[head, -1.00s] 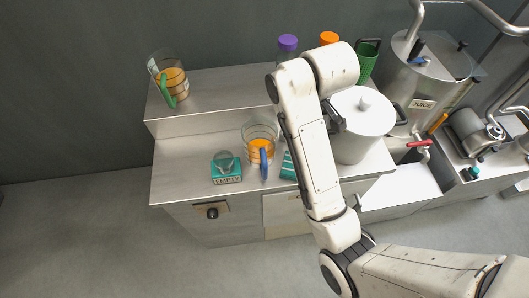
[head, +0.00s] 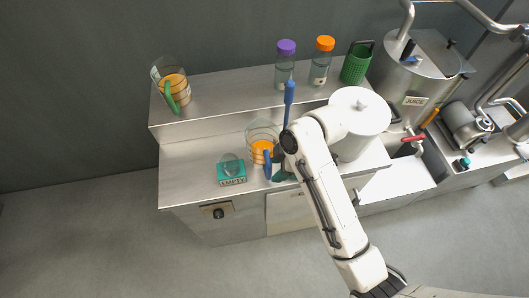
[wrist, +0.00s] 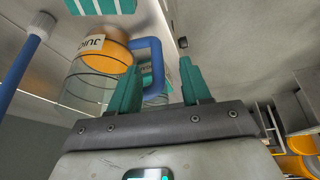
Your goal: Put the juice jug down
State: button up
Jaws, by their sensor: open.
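The juice jug (head: 262,134) is a clear jug with orange juice and a blue handle, upright on the lower counter. The wrist view shows the jug (wrist: 98,88) upside down, with its JUICE label. Its blue handle (wrist: 155,65) points towards the space in front of my fingers.
A teal EMPTY block (head: 231,171) is left of the jug. A blue-handled rod (head: 289,95) rises behind my gripper. A white pot (head: 360,125) stands right. A green-handled jug (head: 172,88) and two bottles (head: 285,65) are on the raised shelf.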

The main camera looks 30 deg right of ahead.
aim_at(271, 172)
jog(key=shift+p+x, duration=0.55)
jog(key=shift+x, duration=2.2)
jog(key=shift+w+d, duration=0.15)
grip_shut()
jog(key=shift+r, duration=0.1)
